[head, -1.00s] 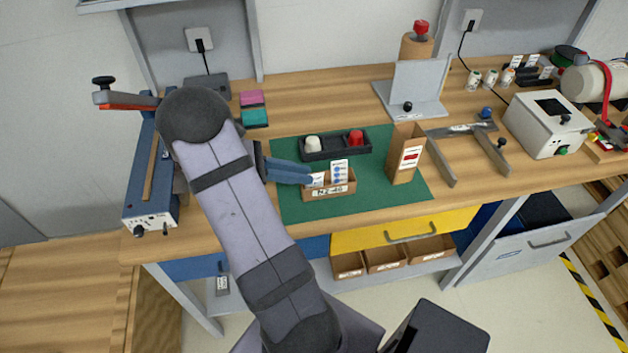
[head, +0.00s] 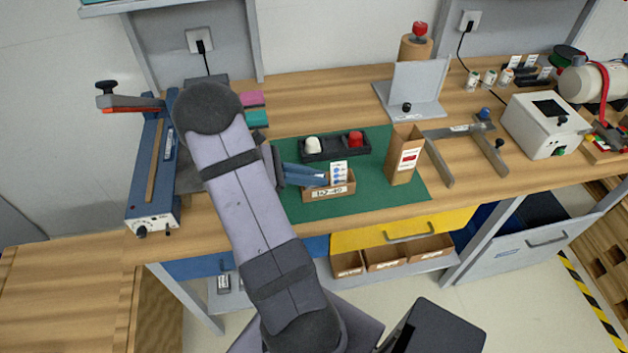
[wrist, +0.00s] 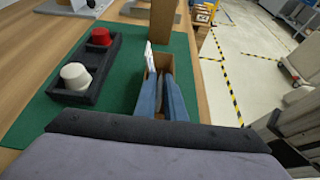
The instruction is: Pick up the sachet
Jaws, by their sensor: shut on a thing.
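A small open cardboard box (head: 345,190) with a white label stands on the green mat. A white sachet with blue dots (head: 338,172) stands upright in it; its edge also shows in the wrist view (wrist: 148,56), just left of and beyond my fingers. My gripper (head: 322,179) reaches into the box from the left, its blue fingers low inside the walls. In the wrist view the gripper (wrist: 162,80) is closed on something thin. This appears to be the other white sachet, at the box's left end, now almost wholly hidden by the fingers.
A black tray (head: 335,148) with a white and a red knob lies behind the box. A tall cardboard box (head: 404,155) stands close on the right. A blue sealer (head: 152,185) is at the left. The mat's front (head: 300,212) is clear.

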